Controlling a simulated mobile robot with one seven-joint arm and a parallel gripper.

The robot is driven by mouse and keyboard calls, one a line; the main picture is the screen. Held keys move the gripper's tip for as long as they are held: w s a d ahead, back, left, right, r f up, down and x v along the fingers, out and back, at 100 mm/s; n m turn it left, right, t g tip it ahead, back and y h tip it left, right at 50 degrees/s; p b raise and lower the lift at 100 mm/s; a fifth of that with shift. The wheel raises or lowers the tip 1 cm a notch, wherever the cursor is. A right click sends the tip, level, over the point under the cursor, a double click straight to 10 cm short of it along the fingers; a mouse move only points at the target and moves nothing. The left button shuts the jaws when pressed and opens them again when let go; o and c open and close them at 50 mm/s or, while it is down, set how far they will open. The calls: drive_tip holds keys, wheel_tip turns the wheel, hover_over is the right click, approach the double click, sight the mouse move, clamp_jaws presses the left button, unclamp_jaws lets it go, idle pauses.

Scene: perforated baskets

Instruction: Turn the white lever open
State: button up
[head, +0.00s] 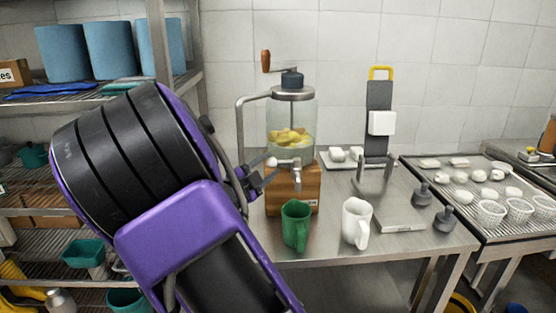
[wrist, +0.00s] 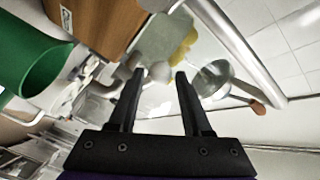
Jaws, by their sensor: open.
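The white lever (head: 271,162) has a round knob and sits at the front of the glass dispenser (head: 307,118), beside its metal tap (head: 297,174). The dispenser holds yellow pieces and stands on a wooden block (head: 292,188). My gripper (head: 266,174) is at the left of the tap, close to the lever. In the wrist view, my gripper (wrist: 156,74) is open, and the pale lever knob (wrist: 160,71) shows between its fingertips. I cannot tell whether a finger touches it. Part of the lever is hidden.
A green mug (head: 295,226) stands below the tap, with a white mug (head: 356,222) to its right. A metal pipe (head: 240,135) bends beside the dispenser, and a crank (head: 266,61) tops it. Shelving (head: 160,60) is at left. Dark weights (head: 445,218) stand at right.

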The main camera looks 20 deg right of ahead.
drive_tip(key=x, duration=0.5)
drive_tip(key=shift+w+d, duration=0.3)
clamp_jaws()
idle(1.1)
